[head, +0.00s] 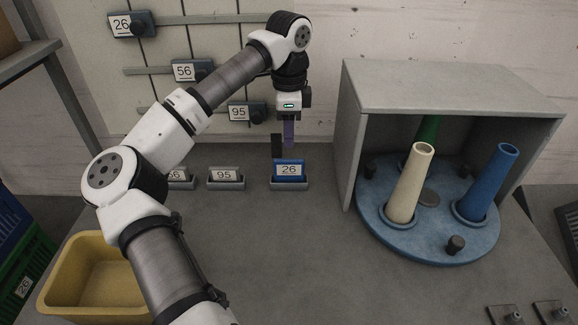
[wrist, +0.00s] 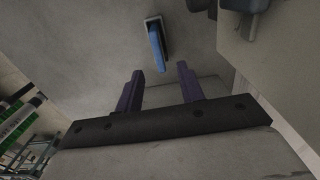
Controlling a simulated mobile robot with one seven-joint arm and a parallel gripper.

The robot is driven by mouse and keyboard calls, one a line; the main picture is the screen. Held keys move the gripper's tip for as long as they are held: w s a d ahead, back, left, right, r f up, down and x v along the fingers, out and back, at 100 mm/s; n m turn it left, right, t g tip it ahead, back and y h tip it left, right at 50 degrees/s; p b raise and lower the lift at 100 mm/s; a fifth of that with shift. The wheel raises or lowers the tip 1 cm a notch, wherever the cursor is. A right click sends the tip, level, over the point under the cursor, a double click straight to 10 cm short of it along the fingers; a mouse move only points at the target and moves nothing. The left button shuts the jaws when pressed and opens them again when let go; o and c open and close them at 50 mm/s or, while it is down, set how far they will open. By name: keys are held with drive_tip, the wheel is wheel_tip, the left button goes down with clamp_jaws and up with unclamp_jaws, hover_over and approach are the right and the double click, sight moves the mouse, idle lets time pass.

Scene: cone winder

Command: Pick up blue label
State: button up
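The blue label (head: 289,169), marked 26, stands upright in a small grey holder on the grey table, right of two grey labels. It also shows in the wrist view (wrist: 157,42), seen from above as a narrow blue strip, ahead of the fingers. My gripper (head: 283,147) is above the table just over and behind the blue label in the head view. In the wrist view my gripper (wrist: 159,76) has its two purple fingers spread apart with nothing between them. The fingers do not touch the label.
A grey label marked 95 (head: 225,174) stands left of the blue one, with another partly hidden by my arm (head: 182,175). A blue turntable with cones (head: 428,237) sits under a grey hood (head: 450,85) at right. A yellow bin (head: 75,270) is at left. The table's middle is clear.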

sight(289, 159)
wheel_tip(289, 159, down, 6)
drive_tip(key=shift+f+p, duration=0.1)
drive_tip(key=shift+p, duration=0.45)
drive_tip(key=shift+s+f+p, duration=0.2)
drive_tip(key=shift+f+p, duration=0.95)
drive_tip(key=shift+f, duration=1.5)
drive_tip(key=shift+c, duration=0.5)
clamp_jaws()
